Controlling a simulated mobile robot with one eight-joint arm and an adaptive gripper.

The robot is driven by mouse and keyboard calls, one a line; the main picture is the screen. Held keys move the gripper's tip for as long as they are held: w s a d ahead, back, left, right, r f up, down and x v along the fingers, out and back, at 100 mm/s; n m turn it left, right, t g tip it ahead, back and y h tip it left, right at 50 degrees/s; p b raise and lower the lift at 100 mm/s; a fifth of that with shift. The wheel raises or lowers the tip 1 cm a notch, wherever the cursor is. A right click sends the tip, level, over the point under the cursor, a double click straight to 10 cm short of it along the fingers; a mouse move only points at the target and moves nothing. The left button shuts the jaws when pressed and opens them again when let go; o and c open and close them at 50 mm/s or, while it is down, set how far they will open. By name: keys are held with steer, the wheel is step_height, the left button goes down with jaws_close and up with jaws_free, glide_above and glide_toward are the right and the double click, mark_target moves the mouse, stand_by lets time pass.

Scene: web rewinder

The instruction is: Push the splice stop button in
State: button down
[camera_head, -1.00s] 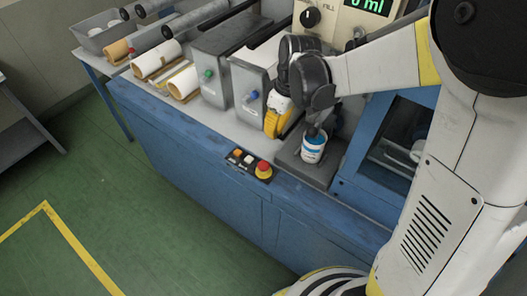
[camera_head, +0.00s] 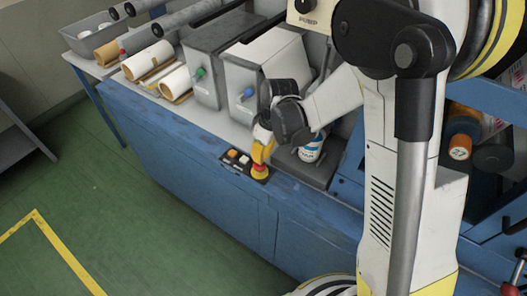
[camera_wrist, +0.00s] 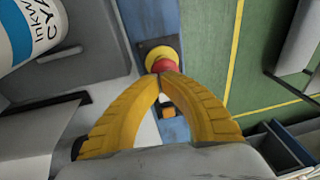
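The button panel on the blue front edge holds a red mushroom button (camera_head: 259,169) on a yellow base, with small orange and white buttons beside it. I cannot read which is labelled splice stop. The red button also shows in the wrist view (camera_wrist: 161,57), just beyond my fingertips. My gripper (camera_head: 261,158) is above the red button, with its yellow fingers pointing down. In the wrist view my gripper (camera_wrist: 160,72) has its tips together, with nothing visible held between them. The tips partly cover the red button; I cannot tell whether they touch it. The orange button (camera_wrist: 168,112) shows between the fingers.
A white and blue ink can (camera_head: 311,148) stands on a grey tray to the right of my gripper. Paper rolls (camera_head: 142,66) lie at left. Green floor is clear in front.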

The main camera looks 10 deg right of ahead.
steer(key=shift+f, duration=0.25)
step_height(320, 180, down, 2)
steer(key=shift+a+f+b, duration=0.1)
steer(key=shift+f+b, duration=0.15)
steer(key=shift+b, duration=0.85)
steer(key=shift+r, duration=0.2)
step_height(320, 180, up, 12)
steer(key=d, duration=0.2)
steer(key=shift+s, duration=0.3)
